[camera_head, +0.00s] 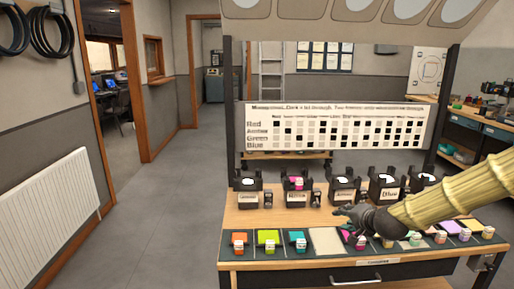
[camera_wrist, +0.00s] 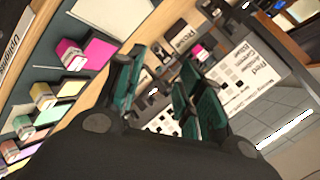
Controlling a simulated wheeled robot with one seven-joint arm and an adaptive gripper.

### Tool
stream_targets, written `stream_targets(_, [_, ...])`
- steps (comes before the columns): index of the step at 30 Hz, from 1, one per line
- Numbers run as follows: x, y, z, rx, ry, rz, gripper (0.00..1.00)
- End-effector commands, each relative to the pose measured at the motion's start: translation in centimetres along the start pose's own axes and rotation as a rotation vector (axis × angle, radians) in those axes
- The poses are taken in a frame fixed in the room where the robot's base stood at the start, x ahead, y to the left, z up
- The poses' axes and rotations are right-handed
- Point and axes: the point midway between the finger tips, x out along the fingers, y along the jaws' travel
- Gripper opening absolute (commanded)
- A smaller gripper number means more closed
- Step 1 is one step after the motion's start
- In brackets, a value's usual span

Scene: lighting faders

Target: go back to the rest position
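My gripper (camera_head: 345,213) is at the end of my arm, which comes in from the right in the head view. It hangs over the workbench (camera_head: 245,219), above the row of colour swatches and in front of the lamps. In the wrist view my gripper (camera_wrist: 158,78) has its green-padded fingers apart, with nothing seen between them. A magenta swatch (camera_wrist: 95,52) lies to the left of the fingers there. My forearm hides part of the bench's right side in the head view.
Colour swatches, including a green one (camera_head: 267,238) and a teal one (camera_head: 298,237), line the bench front. Several black lamps stand behind; the second holds something pink (camera_head: 297,182). A chart board (camera_head: 335,126) rises behind them. A radiator (camera_head: 55,210) is at left; grey floor (camera_head: 165,220) lies clear.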

Motion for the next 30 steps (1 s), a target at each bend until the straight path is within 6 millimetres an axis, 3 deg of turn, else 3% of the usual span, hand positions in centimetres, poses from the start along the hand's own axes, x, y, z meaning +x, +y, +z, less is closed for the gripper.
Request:
stream_targets(8, [1.3, 5.2, 4.1, -0.060, -0.041, 0.073, 0.37])
stream_targets(14, [2.4, 10.5, 8.8, -0.132, -0.095, 0.146, 0.37])
stream_targets(23, [2.2, 23.7, 19.8, -0.309, -0.243, 0.317, 0.37])
stream_targets(30, [-0.7, 34.4, 28.2, -0.459, -0.388, 0.446, 0.37])
